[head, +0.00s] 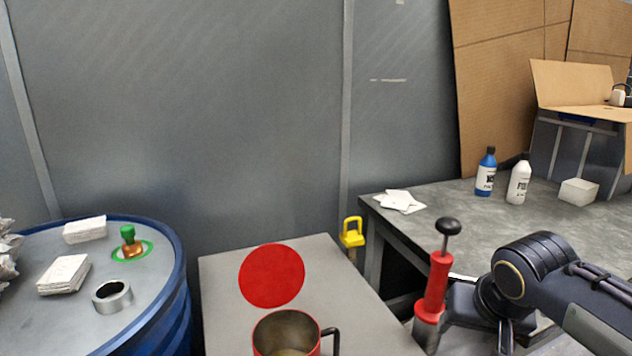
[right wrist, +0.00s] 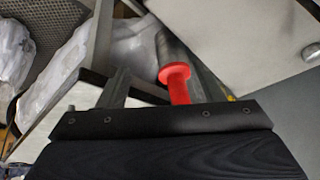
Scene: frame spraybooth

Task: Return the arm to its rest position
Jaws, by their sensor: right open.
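My right arm comes in from the right in the head view, and its black gripper (head: 462,322) is low beside a red hand pump (head: 435,285). The pump has a black ball knob on top and a metal lower part; it stands nearly upright, leaning slightly. In the right wrist view, the gripper (right wrist: 160,82) has its two fingers apart, with the pump's red flange and body (right wrist: 177,82) showing between or just beyond them. I cannot tell whether either finger touches it. My left gripper is not in view.
A blue drum (head: 175,300) is left. The workbench (head: 450,215) behind the pump holds a blue bottle (head: 486,175), a white bottle (head: 519,182) and a white block (head: 578,191).

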